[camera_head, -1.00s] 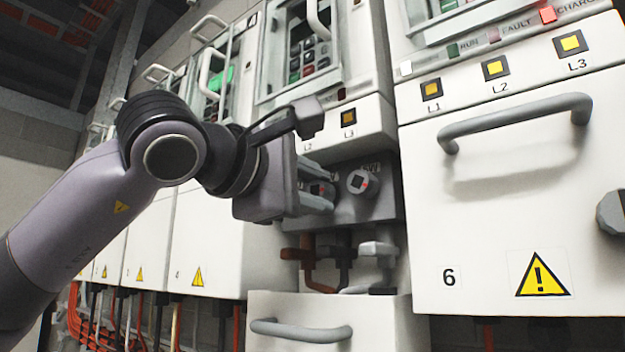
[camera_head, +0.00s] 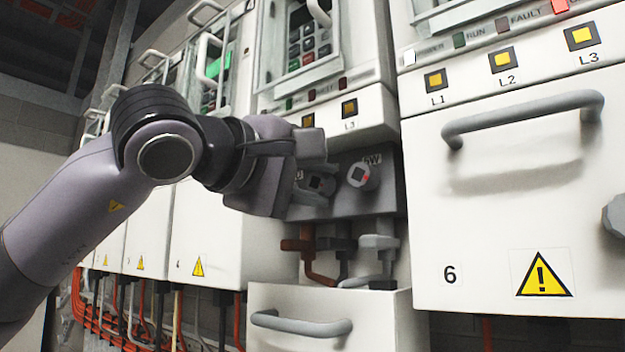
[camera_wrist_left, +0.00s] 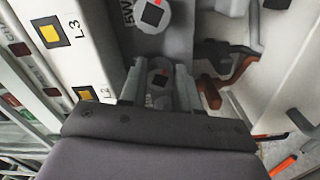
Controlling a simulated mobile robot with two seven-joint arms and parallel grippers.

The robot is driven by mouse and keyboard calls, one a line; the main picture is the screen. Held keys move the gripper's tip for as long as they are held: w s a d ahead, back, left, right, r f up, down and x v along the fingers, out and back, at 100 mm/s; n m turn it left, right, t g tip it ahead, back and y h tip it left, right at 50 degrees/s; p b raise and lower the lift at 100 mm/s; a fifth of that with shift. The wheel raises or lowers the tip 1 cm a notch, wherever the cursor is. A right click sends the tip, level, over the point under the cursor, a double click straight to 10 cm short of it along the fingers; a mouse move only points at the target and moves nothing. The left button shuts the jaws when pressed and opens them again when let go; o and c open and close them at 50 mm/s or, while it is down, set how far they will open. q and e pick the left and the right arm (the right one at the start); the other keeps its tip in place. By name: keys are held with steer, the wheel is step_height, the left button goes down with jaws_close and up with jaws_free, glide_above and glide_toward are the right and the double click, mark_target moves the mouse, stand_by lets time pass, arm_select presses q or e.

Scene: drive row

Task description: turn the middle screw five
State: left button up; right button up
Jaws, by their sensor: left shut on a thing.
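The middle screw (camera_head: 322,184) is a grey round knob with a dark square centre and a small red mark. In the left wrist view the middle screw (camera_wrist_left: 160,79) shows between the two fingers (camera_wrist_left: 160,92). The right screw (camera_head: 362,176), labelled 5W, is beside it and free; it also shows in the left wrist view (camera_wrist_left: 149,14). The left screw is hidden behind my gripper. My right gripper is out of view.
Cable lugs (camera_head: 338,244) hang just below the block. A lowered cover with a grey handle (camera_head: 300,325) stands under them. Cabinet 6 (camera_head: 505,215), with a large handle (camera_head: 523,115), juts out on the right. The fifth cabinet's front (camera_head: 365,120) overhangs the block.

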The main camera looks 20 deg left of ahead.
arm_select(q)
steer(key=o, duration=1.1)
steer(key=shift+c, duration=0.2)
steer(key=shift+s+a, duration=0.2)
steer(key=shift+s, duration=0.3)
steer(key=b+v, duration=0.1)
steer(key=v, duration=0.5)
steer(key=shift+s, duration=0.15)
